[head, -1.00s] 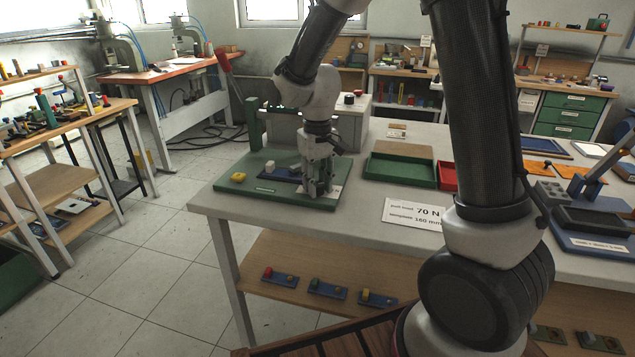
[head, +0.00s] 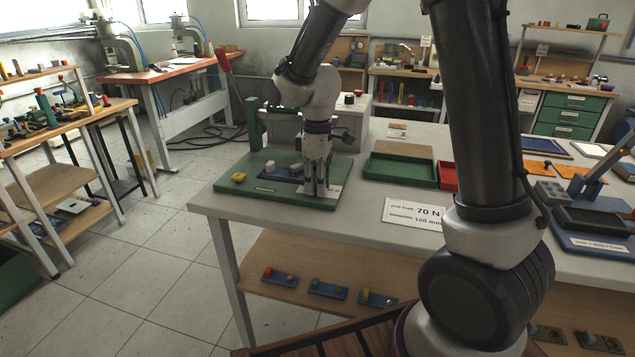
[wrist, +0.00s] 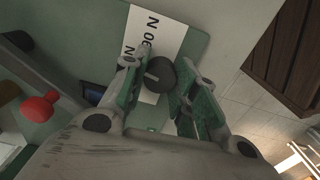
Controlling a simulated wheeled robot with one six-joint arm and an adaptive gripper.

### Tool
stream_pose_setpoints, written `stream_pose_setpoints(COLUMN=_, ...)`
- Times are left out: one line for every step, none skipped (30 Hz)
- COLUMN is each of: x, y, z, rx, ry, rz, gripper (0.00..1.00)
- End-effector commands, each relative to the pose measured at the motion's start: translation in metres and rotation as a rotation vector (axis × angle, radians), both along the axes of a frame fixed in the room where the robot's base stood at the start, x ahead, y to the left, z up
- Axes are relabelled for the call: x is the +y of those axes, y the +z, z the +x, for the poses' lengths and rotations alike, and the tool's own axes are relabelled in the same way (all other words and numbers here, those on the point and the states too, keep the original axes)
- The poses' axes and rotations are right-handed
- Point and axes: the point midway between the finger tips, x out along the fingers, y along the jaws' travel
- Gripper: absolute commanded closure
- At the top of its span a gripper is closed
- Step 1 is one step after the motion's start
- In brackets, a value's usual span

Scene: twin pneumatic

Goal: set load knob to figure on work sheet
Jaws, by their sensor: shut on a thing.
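The load knob (wrist: 158,76) is a dark round knob with a pale pointer line, seen in the wrist view on a white scale plate (wrist: 163,27) with figures and the letter N. My gripper (wrist: 165,68) has its green-padded fingers on either side of the knob, shut on it. In the head view my gripper (head: 318,190) points down at the right end of the green base plate (head: 260,189), and the knob is hidden there. The work sheet (head: 413,213) lies on the table to the right and reads 70 N, with 160 mm below.
A red knob (wrist: 41,107) shows at the left in the wrist view. A green tray (head: 399,171) and a red tray (head: 448,176) stand to the right on the table (head: 365,228).

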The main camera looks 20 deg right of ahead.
Motion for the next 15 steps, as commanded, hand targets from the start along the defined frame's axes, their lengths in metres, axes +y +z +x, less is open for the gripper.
stream_pose_setpoints(x=-0.0002, y=0.0005, z=0.0003, rx=-0.001, ry=0.026, rz=-0.001, gripper=0.95)
stream_pose_setpoints(x=-0.0002, y=0.0005, z=0.0003, rx=-0.001, ry=0.042, rz=0.000, gripper=0.95)
stream_pose_setpoints(x=-0.0002, y=0.0005, z=0.0003, rx=-0.001, ry=0.064, rz=0.000, gripper=0.95)
stream_pose_setpoints(x=-0.0002, y=0.0005, z=0.0003, rx=-0.001, ry=0.077, rz=0.000, gripper=0.95)
stream_pose_setpoints(x=-0.0002, y=0.0005, z=0.0003, rx=-0.001, ry=0.091, rz=0.000, gripper=0.95)
stream_pose_setpoints(x=-0.0002, y=0.0005, z=0.0003, rx=-0.001, ry=0.105, rz=0.000, gripper=0.95)
stream_pose_setpoints(x=-0.0002, y=0.0005, z=0.0003, rx=-0.001, ry=0.116, rz=0.000, gripper=0.95)
stream_pose_setpoints(x=-0.0002, y=0.0005, z=0.0003, rx=-0.001, ry=0.126, rz=0.000, gripper=0.95)
stream_pose_setpoints(x=-0.0001, y=0.0005, z=0.0004, rx=-0.001, ry=0.136, rz=0.000, gripper=0.95)
stream_pose_setpoints(x=-0.0001, y=0.0005, z=0.0004, rx=-0.001, ry=0.143, rz=0.000, gripper=0.95)
stream_pose_setpoints(x=-0.0001, y=0.0005, z=0.0004, rx=-0.001, ry=0.150, rz=0.000, gripper=0.95)
stream_pose_setpoints(x=-0.0001, y=0.0005, z=0.0004, rx=-0.001, ry=0.157, rz=0.000, gripper=0.95)
stream_pose_setpoints(x=-0.0001, y=0.0005, z=0.0004, rx=-0.001, ry=0.160, rz=0.000, gripper=0.95)
stream_pose_setpoints(x=-0.0002, y=0.0005, z=0.0005, rx=-0.001, ry=0.163, rz=0.000, gripper=0.95)
stream_pose_setpoints(x=-0.0002, y=0.0005, z=0.0005, rx=-0.001, ry=0.167, rz=0.000, gripper=0.95)
